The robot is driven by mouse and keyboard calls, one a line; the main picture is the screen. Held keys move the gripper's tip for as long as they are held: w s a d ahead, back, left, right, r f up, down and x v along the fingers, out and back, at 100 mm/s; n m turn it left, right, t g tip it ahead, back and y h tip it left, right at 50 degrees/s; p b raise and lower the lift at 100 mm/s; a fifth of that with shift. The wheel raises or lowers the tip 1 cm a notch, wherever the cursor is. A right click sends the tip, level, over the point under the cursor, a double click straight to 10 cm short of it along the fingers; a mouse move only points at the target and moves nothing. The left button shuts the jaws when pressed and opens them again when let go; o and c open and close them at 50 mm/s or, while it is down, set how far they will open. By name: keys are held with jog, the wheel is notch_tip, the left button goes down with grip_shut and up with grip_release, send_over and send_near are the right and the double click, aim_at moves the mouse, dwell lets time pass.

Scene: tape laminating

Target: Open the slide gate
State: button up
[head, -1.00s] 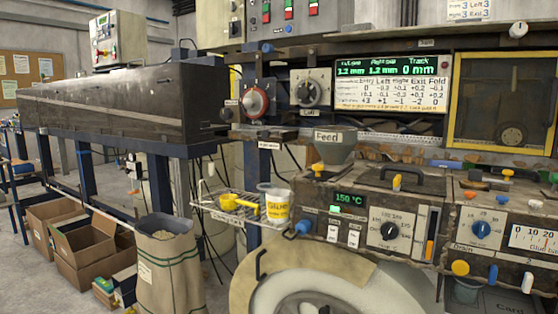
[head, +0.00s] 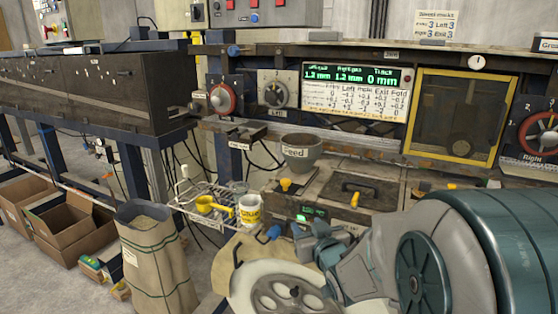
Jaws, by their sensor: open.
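The grey Feed hopper (head: 301,155) stands on top of the glue unit (head: 325,197). A small yellow knob (head: 285,185) sits at its foot on the unit's top; I cannot tell for sure whether it belongs to the slide gate. No part is clearly labelled as the gate. My arm comes in from the right, and my gripper (head: 312,240) is in front of the unit's front panel, below and to the right of the yellow knob. It looks open and empty, with its fingertips hard to make out. The arm hides most of the panel's dials.
A blue knob (head: 268,233) is just left of my gripper. A wire shelf (head: 190,207) holds a yellow scoop (head: 205,204) and a glue cup (head: 249,209). A sack (head: 150,262) stands on the floor at left.

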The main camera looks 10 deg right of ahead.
jog(key=t+y+p, duration=0.1)
jog(key=t+p, duration=0.1)
send_near(287, 184)
jog(key=s, duration=0.2)
jog(key=w+p, duration=0.1)
jog(key=w, duration=0.3)
jog(key=w+a, duration=0.1)
jog(key=w, duration=0.4)
jog(key=w+p, duration=0.1)
jog(key=w, duration=0.3)
jog(key=shift+w+a+p, duration=0.15)
jog(key=shift+a+p, duration=0.1)
jog(key=shift+p, duration=0.1)
